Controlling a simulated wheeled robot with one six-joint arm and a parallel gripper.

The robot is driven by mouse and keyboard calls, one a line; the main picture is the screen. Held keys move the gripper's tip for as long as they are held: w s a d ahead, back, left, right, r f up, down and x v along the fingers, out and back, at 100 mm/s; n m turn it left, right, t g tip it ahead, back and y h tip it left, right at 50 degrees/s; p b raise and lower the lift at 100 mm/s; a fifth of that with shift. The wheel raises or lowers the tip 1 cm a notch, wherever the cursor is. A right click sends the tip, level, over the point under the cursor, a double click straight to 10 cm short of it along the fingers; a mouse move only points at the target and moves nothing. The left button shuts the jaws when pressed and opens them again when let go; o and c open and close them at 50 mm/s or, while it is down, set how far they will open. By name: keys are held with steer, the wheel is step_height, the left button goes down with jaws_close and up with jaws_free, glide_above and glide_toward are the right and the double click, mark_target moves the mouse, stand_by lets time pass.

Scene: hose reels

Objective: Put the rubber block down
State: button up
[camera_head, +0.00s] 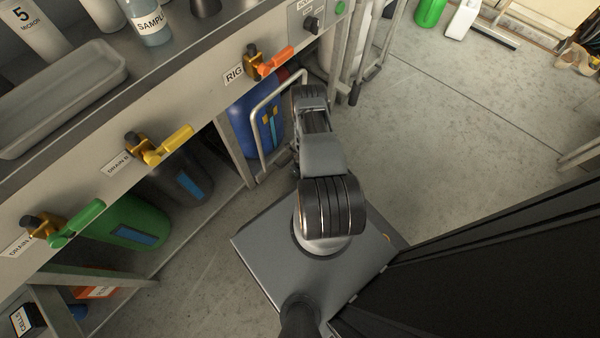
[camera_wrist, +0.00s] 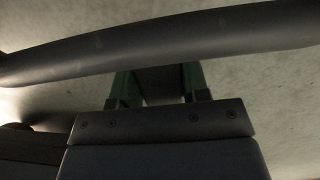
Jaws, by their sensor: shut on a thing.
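In the wrist view my gripper (camera_wrist: 159,82) shows its two greenish fingers shut on a dark block, the rubber block (camera_wrist: 160,90). Only part of the block shows between the fingers. A thick grey bar crosses the view and hides the fingertips and the block's far end. I cannot tell whether the bar touches the gripper or the block. In the head view my arm reaches up the picture beside the bench, and the gripper and block are hidden by it.
A bench (camera_head: 199,96) with orange, yellow and green valve levers runs along the left. A pale tube frame (camera_head: 262,103) stands by a blue container (camera_head: 245,128) close to my arm. The concrete floor (camera_head: 450,130) to the right is clear.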

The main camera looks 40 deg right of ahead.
steer(key=shift+f, duration=0.15)
steer(key=shift+f, duration=0.2)
steer(key=o, duration=1)
steer(key=shift+c, duration=0.2)
step_height(320, 180, up, 12)
steer(key=s+p, duration=0.1)
steer(key=p, duration=0.6)
steer(key=shift+s+d+r, duration=0.15)
steer(key=shift+s+d, duration=0.05)
steer(key=shift+s, duration=0.2)
